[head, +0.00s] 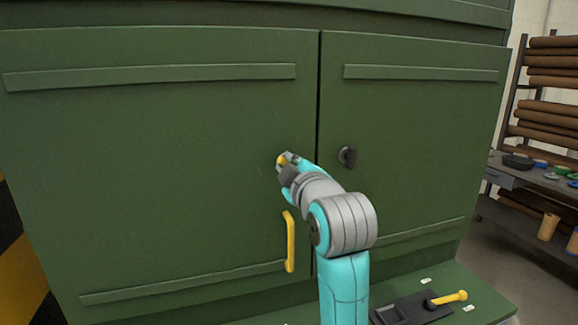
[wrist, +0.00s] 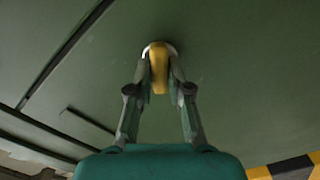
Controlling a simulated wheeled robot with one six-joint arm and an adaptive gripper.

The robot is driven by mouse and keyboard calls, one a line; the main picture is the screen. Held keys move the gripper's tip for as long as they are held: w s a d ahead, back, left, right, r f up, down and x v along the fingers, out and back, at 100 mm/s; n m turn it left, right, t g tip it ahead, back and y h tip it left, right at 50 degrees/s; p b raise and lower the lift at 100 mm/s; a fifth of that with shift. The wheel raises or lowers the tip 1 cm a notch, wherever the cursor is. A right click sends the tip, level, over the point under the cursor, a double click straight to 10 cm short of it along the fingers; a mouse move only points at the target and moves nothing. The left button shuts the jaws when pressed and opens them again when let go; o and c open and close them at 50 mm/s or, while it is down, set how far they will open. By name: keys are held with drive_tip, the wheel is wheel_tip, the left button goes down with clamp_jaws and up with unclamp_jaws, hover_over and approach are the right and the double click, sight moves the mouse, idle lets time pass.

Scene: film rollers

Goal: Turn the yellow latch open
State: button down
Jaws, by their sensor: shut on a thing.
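The yellow latch (head: 281,160) is on the left green cabinet door, near the door's right edge. It also shows in the wrist view (wrist: 159,72), with a pale round base against the green panel. My gripper (head: 287,163) is at the latch, with one finger on each side of it. In the wrist view my gripper (wrist: 160,80) is shut on the latch. In the head view the fingers and wrist hide part of the latch. The left door (head: 150,150) is flush with the right door (head: 420,130).
A yellow handle (head: 290,241) stands out from the left door below my gripper. A yellow lever (head: 448,298) sits on a dark plate on the ledge. A rack of brown rolls (head: 553,80) stands at right.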

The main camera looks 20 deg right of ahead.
drive_tip(key=n, duration=0.5)
drive_tip(key=shift+f, duration=0.15)
drive_tip(key=shift+n, duration=0.3)
idle(0.3)
drive_tip(key=c, duration=1.1)
unclamp_jaws()
drive_tip(key=s, duration=1.2)
drive_tip(key=shift+w, duration=0.1)
